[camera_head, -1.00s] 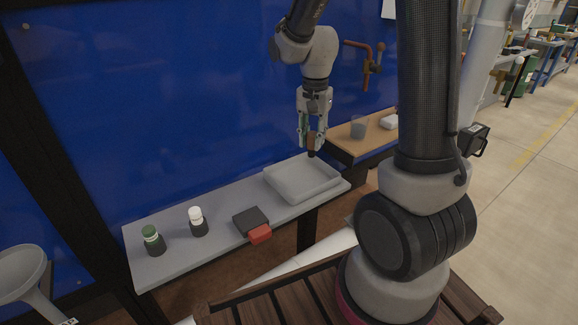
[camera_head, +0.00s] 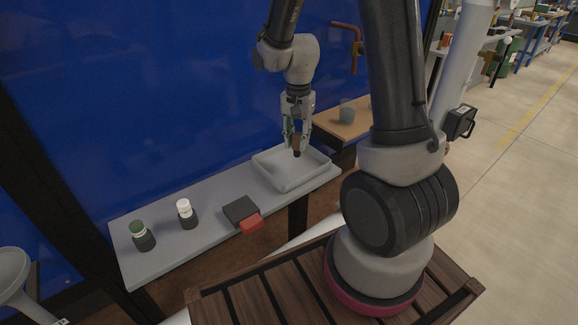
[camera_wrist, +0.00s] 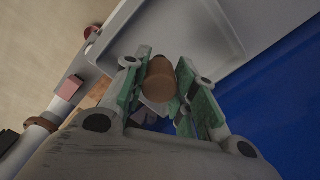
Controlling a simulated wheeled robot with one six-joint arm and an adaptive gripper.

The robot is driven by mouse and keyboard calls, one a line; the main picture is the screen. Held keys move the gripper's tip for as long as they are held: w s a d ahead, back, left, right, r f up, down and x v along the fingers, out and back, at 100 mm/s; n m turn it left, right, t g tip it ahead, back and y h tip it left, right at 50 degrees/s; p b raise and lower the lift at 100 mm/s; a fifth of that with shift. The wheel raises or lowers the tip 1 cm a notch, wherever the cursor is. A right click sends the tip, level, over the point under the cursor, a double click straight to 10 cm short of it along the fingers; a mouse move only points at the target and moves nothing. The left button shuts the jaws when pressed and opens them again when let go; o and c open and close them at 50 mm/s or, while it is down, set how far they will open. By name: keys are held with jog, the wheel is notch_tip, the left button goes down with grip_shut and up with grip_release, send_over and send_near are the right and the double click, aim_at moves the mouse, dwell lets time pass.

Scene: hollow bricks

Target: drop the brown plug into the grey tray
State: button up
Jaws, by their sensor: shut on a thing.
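The brown plug (camera_head: 296,143) is held between the fingers of my gripper (camera_head: 297,140), above the grey tray. In the wrist view the plug (camera_wrist: 160,80) sits between the green-padded fingertips of my gripper (camera_wrist: 166,88). The grey tray (camera_head: 268,175) is a shallow, empty-looking tray at the right end of the narrow grey table. It also fills much of the upper part of the wrist view (camera_wrist: 190,30). The plug's dark lower tip appears over the tray's interior; I cannot tell its exact height.
On the grey table (camera_head: 160,262) stand a green-capped jar (camera_head: 141,236), a white-capped jar (camera_head: 187,214) and a dark block (camera_head: 241,211) with a red block (camera_head: 251,225) beside it. A wooden bench (camera_head: 338,131) with a grey cup (camera_head: 347,113) is behind the tray. A blue panel (camera_head: 150,90) backs the table.

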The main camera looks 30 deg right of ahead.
jog(key=o, duration=1.1)
jog(key=shift+c, duration=0.2)
notch_tip(320, 180, up, 12)
